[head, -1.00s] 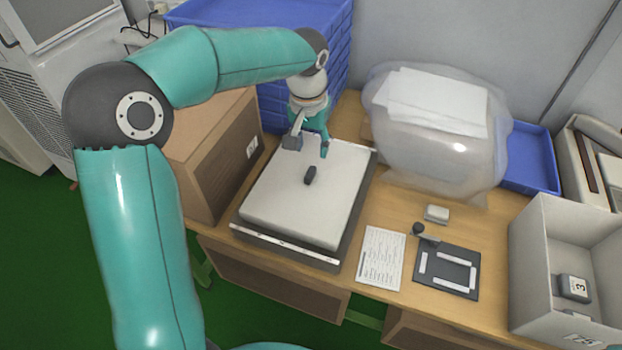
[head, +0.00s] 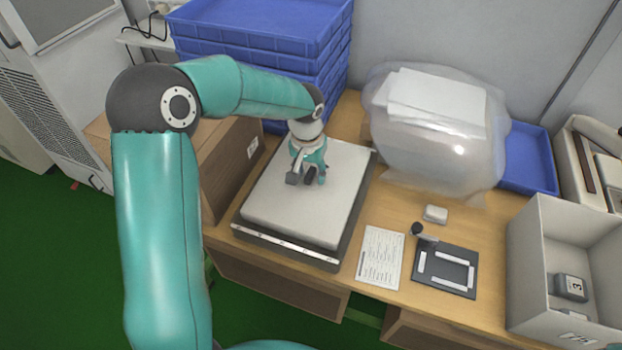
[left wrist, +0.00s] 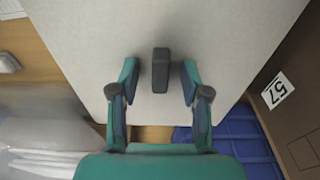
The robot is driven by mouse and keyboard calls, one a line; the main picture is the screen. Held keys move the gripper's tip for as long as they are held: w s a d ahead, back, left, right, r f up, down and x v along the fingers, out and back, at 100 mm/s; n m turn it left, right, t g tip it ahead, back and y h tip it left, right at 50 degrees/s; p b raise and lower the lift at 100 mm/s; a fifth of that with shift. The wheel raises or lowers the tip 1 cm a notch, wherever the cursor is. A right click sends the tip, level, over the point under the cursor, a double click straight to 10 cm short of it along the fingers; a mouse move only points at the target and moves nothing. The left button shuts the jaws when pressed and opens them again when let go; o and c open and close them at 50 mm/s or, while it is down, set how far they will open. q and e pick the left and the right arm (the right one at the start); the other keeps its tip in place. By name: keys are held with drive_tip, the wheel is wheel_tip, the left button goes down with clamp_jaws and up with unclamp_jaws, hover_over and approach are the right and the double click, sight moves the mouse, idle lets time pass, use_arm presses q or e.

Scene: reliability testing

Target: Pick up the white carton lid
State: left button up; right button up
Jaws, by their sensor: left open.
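The white carton lid (head: 305,215) is a flat pale slab with a dark block-shaped handle (head: 311,174) on top. It lies on a dark grey base with a light front strip on the wooden table. My left gripper (head: 306,181) is open just over the lid, at the handle. In the left wrist view the handle (left wrist: 160,70) stands between the two spread fingers of my left gripper (left wrist: 160,78), with a gap on both sides. The lid (left wrist: 90,35) fills much of that view. My right gripper is not in view.
A brown box (head: 228,170) stands close left of the lid, and stacked blue crates (head: 260,40) are behind. A plastic-wrapped bundle (head: 440,150) is at the back right. A paper sheet (head: 381,258), a dark plate (head: 445,270) and a grey bin (head: 540,270) lie to the right.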

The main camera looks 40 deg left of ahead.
use_arm(q)
drive_tip(key=shift+c, duration=0.3)
clamp_jaws()
drive_tip(key=shift+r, duration=0.1)
